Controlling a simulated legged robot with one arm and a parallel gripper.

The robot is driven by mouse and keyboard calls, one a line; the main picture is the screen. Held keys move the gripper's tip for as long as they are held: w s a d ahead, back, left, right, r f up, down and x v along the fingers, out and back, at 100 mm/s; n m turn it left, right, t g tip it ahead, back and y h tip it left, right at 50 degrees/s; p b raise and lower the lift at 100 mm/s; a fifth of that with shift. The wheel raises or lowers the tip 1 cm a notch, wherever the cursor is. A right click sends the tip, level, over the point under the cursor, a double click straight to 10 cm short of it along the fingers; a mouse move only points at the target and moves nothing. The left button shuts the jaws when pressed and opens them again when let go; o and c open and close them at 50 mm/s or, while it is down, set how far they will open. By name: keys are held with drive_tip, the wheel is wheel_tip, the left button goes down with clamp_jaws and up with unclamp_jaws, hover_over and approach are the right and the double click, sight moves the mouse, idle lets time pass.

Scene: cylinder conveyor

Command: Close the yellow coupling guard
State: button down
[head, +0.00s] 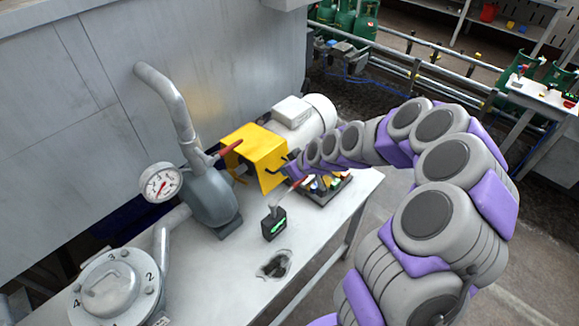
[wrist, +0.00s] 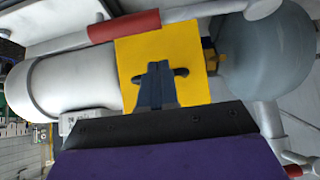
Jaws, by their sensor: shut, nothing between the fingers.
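The yellow coupling guard (head: 256,150) sits between the grey pump (head: 208,193) and the white motor (head: 303,119) on the bench, in the middle of the head view. Its yellow top and one side face show, with a dark handle on the side. In the wrist view the guard (wrist: 185,58) fills the middle, with the dark handle (wrist: 181,72) on its face. My gripper (wrist: 156,70) is shut and empty, its fingertips in front of the guard's face beside the handle. I cannot tell whether they touch it. In the head view my gripper (head: 286,166) is small and partly merged with the handle.
A pressure gauge (head: 160,182) and a numbered flange (head: 115,285) stand at left. A small dark box with a green mark (head: 274,224) sits on the bench (head: 225,275) in front of the guard. A tray of small parts (head: 325,190) lies beneath my wrist.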

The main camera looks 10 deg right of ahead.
drive_tip(key=f, duration=0.2)
drive_tip(key=f+b, duration=0.1)
drive_tip(key=shift+w+a+f, duration=0.1)
drive_tip(key=shift+a+f, duration=0.1)
drive_tip(key=shift+f, duration=0.25)
drive_tip(key=shift+w+d, duration=0.1)
